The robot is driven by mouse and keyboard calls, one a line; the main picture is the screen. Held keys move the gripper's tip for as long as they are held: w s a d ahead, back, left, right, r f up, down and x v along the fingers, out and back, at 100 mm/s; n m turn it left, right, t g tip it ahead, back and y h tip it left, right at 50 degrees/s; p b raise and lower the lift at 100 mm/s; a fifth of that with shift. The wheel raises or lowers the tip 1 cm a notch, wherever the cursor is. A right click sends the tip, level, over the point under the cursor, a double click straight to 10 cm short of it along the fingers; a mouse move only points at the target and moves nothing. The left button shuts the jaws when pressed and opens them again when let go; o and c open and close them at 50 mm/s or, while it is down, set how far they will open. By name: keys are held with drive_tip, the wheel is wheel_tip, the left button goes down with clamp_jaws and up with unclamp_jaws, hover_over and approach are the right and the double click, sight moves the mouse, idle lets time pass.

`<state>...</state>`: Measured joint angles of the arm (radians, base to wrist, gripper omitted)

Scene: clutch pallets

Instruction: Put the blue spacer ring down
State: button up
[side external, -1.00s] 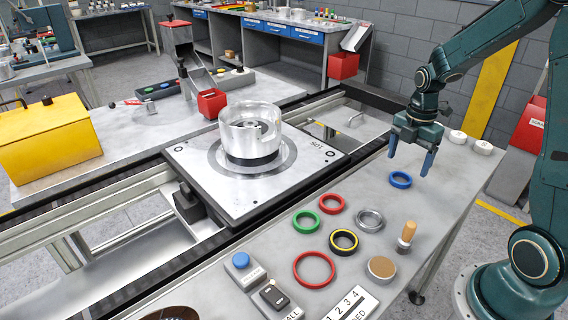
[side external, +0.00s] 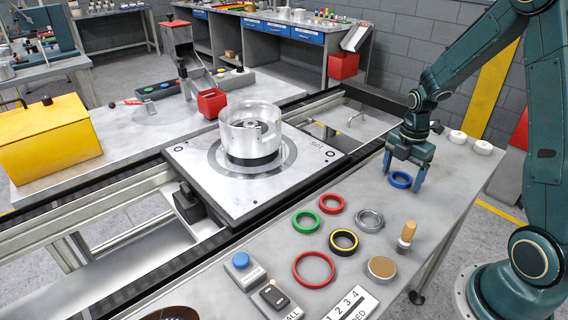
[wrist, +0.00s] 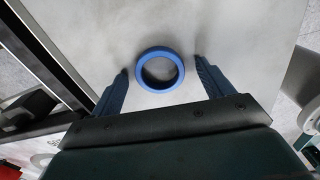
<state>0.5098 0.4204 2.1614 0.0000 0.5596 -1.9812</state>
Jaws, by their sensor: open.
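The blue spacer ring (side external: 400,180) lies flat on the grey bench top at its far right part. In the wrist view the blue ring (wrist: 160,69) sits between the two fingertips, with a gap on each side. My gripper (side external: 404,178) is open and low over the ring, its fingers on either side of it. The open fingers also show in the wrist view (wrist: 160,72), and nothing is held between them.
Red (side external: 331,204), green (side external: 306,221), silver (side external: 370,220) and yellow-black (side external: 343,242) rings lie nearer on the bench, with a larger red ring (side external: 314,269). A wooden-handled tool (side external: 407,236) stands near them. White rolls (side external: 470,140) lie behind my gripper.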

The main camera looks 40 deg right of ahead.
drive_tip(key=shift+c, duration=0.4)
drive_tip(key=c, duration=1.1)
drive_tip(key=shift+o, duration=0.2)
drive_tip(key=shift+r, duration=0.2)
wheel_tip(320, 180, up, 20)
drive_tip(key=shift+f, duration=0.2)
drive_tip(key=shift+w+a+f+m, duration=1.75)
drive_tip(key=shift+a+f+m, duration=0.55)
drive_tip(key=shift+a+m, duration=0.6)
drive_tip(key=shift+w+a+f+m, duration=1.7)
drive_tip(key=shift+a+f+m, duration=0.55)
drive_tip(key=shift+a+m, duration=0.65)
drive_tip(key=shift+w+a+f+m, duration=1.75)
drive_tip(key=shift+a+f+m, duration=0.7)
drive_tip(key=shift+a, duration=0.7)
